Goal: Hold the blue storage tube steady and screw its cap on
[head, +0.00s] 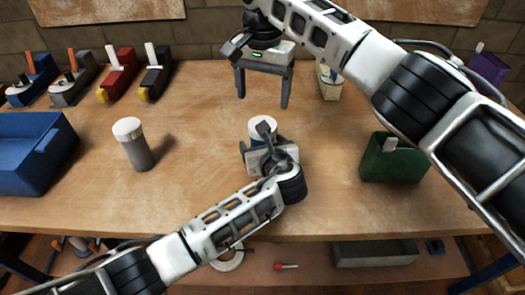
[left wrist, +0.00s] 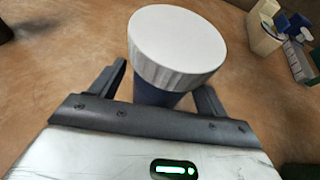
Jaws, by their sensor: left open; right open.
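The blue storage tube (left wrist: 157,96) stands upright on the workbench, with a white ribbed cap (head: 262,126) at its top. The cap also shows in the left wrist view (left wrist: 178,42); whether it is threaded on cannot be told. My left gripper (head: 257,143) is low at the tube, its fingers open on either side of it. In the left wrist view, a gap shows between the fingers and the tube. My right gripper (head: 263,100) points down behind the tube in the head view, fingers spread and empty. The tube's lower part is hidden by my left gripper.
A grey tube with a white cap (head: 136,148) stands to the left. A blue bin (head: 28,165) is at far left, a green bin (head: 390,168) at right. Several hand planes (head: 117,72) line the back left. A cream container (head: 330,88) stands behind right. Bench between is clear.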

